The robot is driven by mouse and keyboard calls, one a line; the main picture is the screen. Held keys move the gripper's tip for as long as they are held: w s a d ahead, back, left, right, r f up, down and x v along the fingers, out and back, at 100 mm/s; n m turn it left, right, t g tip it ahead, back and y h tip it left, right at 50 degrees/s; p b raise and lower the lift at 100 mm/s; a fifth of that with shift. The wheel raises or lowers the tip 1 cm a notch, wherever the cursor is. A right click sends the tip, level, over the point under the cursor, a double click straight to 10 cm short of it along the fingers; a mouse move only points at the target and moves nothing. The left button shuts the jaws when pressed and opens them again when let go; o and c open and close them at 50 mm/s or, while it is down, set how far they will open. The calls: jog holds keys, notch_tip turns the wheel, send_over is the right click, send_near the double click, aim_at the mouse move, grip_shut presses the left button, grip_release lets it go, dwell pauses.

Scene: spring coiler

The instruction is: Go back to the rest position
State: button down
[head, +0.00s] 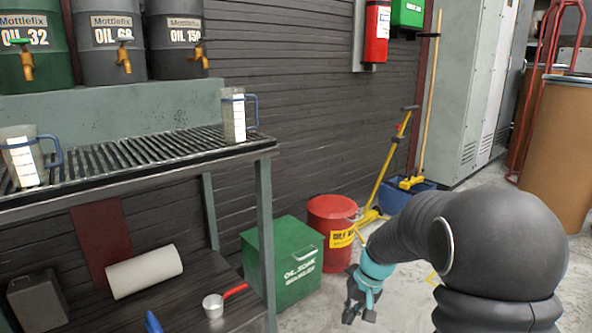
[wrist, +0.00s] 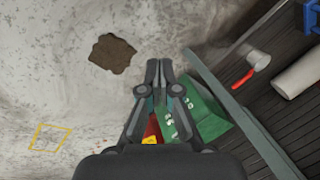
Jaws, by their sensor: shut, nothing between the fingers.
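My gripper (head: 361,305) hangs at the end of my dark arm in the lower right of the head view, over the concrete floor and in front of the green bin. In the wrist view my gripper (wrist: 160,68) points away from the camera with its fingers together. It is shut and empty. It is apart from the bench and the bins.
A steel bench with a grated shelf (head: 140,155) stands at left, with jugs (head: 233,115) on it. A green oil-soak bin (head: 283,265) and a red oily-waste can (head: 333,228) stand beside it. The floor has a dark stain (wrist: 113,53).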

jog(key=s+d+r+t+h+p, duration=0.1)
jog(key=s+r+t+p, duration=0.1)
jog(key=s+r, duration=1)
jog(key=s+d+r+n+t+h+p, duration=0.1)
jog(key=s+r+p, duration=0.4)
jog(key=s+r, duration=0.6)
jog(key=shift+s+d+r+t+h, duration=0.35)
jog(key=shift+s+t+h, duration=0.4)
jog(key=shift+s, duration=0.8)
